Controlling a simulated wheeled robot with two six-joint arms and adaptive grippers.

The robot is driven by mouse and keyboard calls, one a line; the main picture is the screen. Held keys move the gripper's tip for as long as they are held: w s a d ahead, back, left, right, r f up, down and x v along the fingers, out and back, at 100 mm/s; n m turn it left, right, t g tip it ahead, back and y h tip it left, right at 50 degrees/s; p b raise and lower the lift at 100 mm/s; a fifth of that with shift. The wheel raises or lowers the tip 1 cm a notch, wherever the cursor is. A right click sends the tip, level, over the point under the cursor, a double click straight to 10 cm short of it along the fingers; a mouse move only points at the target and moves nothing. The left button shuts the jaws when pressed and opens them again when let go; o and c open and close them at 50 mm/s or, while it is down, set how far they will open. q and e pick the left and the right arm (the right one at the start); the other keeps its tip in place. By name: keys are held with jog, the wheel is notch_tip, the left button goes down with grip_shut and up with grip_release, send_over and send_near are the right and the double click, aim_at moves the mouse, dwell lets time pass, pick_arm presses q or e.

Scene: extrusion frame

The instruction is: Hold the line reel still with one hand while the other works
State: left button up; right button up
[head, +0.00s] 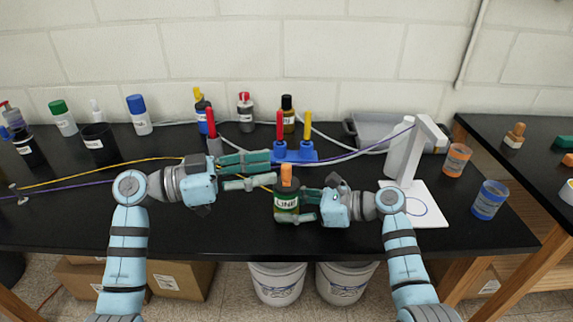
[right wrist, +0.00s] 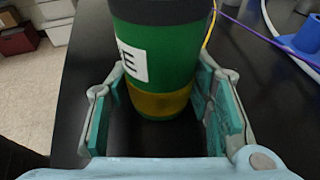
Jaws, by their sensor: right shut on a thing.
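The line reel (head: 287,202) is a dark green cylinder with a white label and an orange piece on top, upright on the black bench. In the right wrist view the reel (right wrist: 165,60) shows green with a yellow lower band and black upper part. My right gripper (head: 305,206) is shut on the reel from the right, one finger on each side. My left gripper (head: 250,172) is just above and left of the reel, its fingers apart with nothing clearly between them. A yellow line (head: 100,172) comes in from the left, passes behind my left gripper and reaches the reel.
A blue holder (head: 296,154) with red and yellow sticks stands behind the reel. A white post (head: 400,150) on a white base is at right, near an orange jar (head: 457,160) and a blue jar (head: 489,200). Several bottles line the back left. The bench's front left is clear.

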aim_at(288, 165)
pick_arm(q)
jog(key=x, duration=0.5)
jog(key=shift+w+d, duration=0.1)
jog(key=shift+d, duration=0.3)
grip_shut()
jog(key=n+t, duration=0.1)
jog(key=n+t+y, duration=0.1)
jog(key=t, duration=0.1)
jog(key=shift+d+t, duration=0.3)
jog(key=shift+d, duration=0.1)
jog(key=n+t+y, duration=0.2)
jog(key=t, duration=0.1)
jog(key=shift+w+d+n, duration=0.15)
jog(key=shift+d+n, duration=0.15)
jog(key=shift+n, duration=0.1)
jog(key=shift+a, duration=0.1)
grip_release()
